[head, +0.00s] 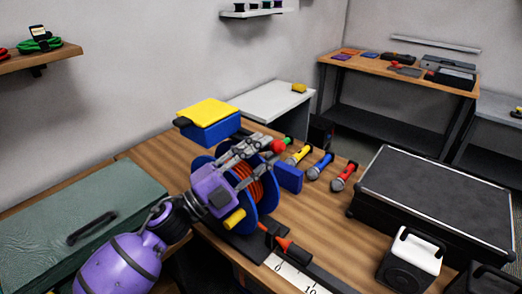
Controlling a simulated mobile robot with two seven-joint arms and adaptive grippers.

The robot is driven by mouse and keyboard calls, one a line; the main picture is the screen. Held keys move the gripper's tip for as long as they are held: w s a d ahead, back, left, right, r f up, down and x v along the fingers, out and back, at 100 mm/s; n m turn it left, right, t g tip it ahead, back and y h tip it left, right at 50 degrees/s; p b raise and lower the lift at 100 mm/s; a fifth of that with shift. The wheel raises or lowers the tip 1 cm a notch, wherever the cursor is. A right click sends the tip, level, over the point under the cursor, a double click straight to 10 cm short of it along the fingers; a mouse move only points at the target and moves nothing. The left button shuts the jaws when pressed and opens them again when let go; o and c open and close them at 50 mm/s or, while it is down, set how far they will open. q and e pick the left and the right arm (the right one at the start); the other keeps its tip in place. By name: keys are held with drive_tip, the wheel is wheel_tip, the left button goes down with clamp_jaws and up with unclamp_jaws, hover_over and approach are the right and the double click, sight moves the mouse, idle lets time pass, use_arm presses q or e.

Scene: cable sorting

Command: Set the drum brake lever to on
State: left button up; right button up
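The cable drum (266,197) has blue round flanges and orange-red cable wound between them. It stands on the wooden bench behind my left gripper. A small lever-like part with a red knob (278,146) and some green beside it shows at the drum's upper right; I take it for the brake lever, but its setting cannot be read. My purple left arm comes in from the lower left. My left gripper (262,142) has its grey fingers over the drum's top, close to the red knob. Whether they touch it, or how far they are open, is unclear. My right gripper is not in view.
A yellow handle (234,219) sticks out at the drum's front. A blue box with a yellow lid (208,113) stands behind. A white-topped speaker box (409,262) and ruler strip (291,275) are in front.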

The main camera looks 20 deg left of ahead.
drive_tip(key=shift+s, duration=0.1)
use_arm(q)
drive_tip(key=c, duration=0.8)
clamp_jaws()
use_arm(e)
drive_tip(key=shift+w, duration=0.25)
use_arm(q)
drive_tip(key=shift+w, duration=0.1)
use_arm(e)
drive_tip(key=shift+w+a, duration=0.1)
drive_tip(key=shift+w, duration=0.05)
